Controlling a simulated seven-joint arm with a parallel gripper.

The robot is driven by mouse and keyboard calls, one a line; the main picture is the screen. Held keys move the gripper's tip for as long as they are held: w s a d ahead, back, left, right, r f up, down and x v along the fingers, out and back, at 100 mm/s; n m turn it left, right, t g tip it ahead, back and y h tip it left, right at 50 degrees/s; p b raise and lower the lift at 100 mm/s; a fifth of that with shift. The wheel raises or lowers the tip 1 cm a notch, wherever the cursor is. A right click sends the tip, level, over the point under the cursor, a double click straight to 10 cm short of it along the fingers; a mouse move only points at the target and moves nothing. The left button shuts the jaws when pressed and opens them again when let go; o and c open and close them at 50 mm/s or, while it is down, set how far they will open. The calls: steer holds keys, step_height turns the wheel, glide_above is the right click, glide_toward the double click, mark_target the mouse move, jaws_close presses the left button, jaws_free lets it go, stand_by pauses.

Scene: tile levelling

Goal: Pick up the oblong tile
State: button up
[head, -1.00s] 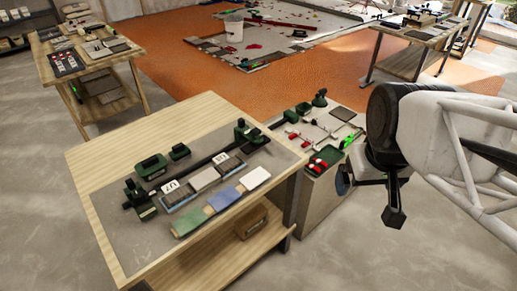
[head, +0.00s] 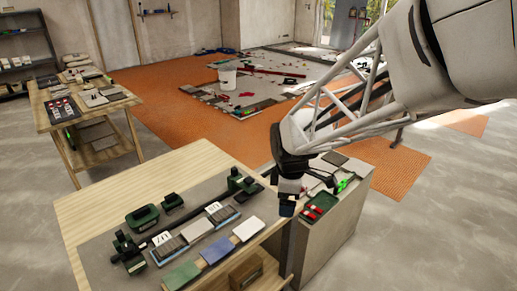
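A wooden workbench (head: 100,205) in front carries a grey mat with several flat tiles. A green tile (head: 182,275), a blue tile (head: 216,250) and a white tile (head: 249,229) lie in a row near its right edge. Grey tiles (head: 198,229) sit in a row just behind them. The green one looks somewhat longer than wide, but I cannot tell for sure which is the oblong tile. My gripper (head: 287,207) hangs pointing down, just right of the bench's far right corner, apart from the tiles. Its fingers are dark and small; whether they are open is unclear.
A dark green-ended bar tool (head: 240,183) and green blocks (head: 142,217) stand on the mat. A grey cabinet (head: 335,237) with a green-and-red tray (head: 320,206) stands right of the bench. Another bench (head: 85,113) is at the back left. Open floor lies to the right.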

mark_target(249, 227)
steer(key=w+a+f+n, duration=0.2)
steer(key=a+f+n, duration=0.1)
steer(key=f, duration=0.1)
steer(key=w+a+f+n, duration=0.3)
steer(key=a+f, duration=0.1)
steer(key=w+a+f+n+g, duration=0.1)
steer(key=w+a+f+n, duration=0.2)
steer(key=a+f+n, duration=0.1)
steer(key=shift+w+a+f, duration=0.1)
steer(key=shift+a+f, duration=0.1)
steer(key=shift+f, duration=0.15)
steer(key=shift+f, duration=1.3)
steer(key=shift+d+f, duration=0.2)
steer(key=shift+f, duration=2.45)
steer(key=c, duration=0.8)
